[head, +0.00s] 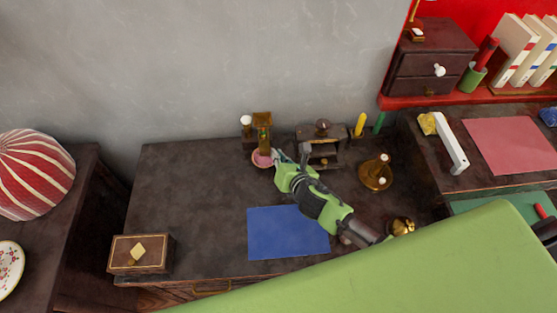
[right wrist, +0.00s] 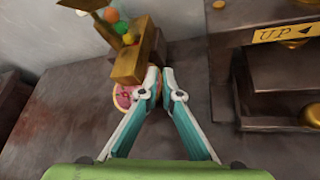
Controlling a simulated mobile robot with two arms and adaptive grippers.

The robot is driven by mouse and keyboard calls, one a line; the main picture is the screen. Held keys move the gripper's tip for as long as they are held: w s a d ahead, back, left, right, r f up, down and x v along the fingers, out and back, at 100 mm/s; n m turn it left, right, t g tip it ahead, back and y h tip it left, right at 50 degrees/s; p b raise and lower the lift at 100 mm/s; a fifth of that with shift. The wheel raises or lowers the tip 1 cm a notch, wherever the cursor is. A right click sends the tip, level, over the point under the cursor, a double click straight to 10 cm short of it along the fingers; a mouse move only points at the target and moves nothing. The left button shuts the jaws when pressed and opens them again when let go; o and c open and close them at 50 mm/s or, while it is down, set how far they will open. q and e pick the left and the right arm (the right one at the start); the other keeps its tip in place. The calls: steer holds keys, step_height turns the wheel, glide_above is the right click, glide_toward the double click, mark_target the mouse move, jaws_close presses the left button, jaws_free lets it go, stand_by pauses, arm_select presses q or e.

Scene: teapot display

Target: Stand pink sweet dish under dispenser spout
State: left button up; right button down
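The pink sweet dish (head: 262,159) stands on the dark table, right at the foot of the brass dispenser (head: 262,133). In the right wrist view the dish (right wrist: 124,96) shows below and beside the dispenser (right wrist: 138,60), partly hidden by it and by a finger. Coloured sweets show in the dispenser's upper part. My right gripper (head: 276,157) is at the dish's right side. In the right wrist view its fingertips (right wrist: 161,78) are nearly together at the dish's right rim and appear shut on it. My left gripper is not in view.
A dark wooden stand (head: 322,150) is just right of the dispenser. A small white-knobbed item (head: 246,125) is to its left. A brass candle holder (head: 376,173), a blue mat (head: 287,232) and a wooden box (head: 140,254) are also on the table.

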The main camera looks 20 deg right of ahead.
steer(key=shift+w, duration=0.35)
steer(key=shift+s+f, duration=0.1)
steer(key=shift+f, duration=0.25)
stand_by(0.5)
steer(key=c, duration=2.2)
jaws_free()
steer(key=shift+d, duration=0.1)
steer(key=shift+o, duration=0.2)
steer(key=shift+r, duration=0.1)
steer(key=shift+s, duration=0.1)
steer(key=v, duration=1.1)
steer(key=shift+s+d, duration=0.2)
steer(key=shift+s, duration=0.15)
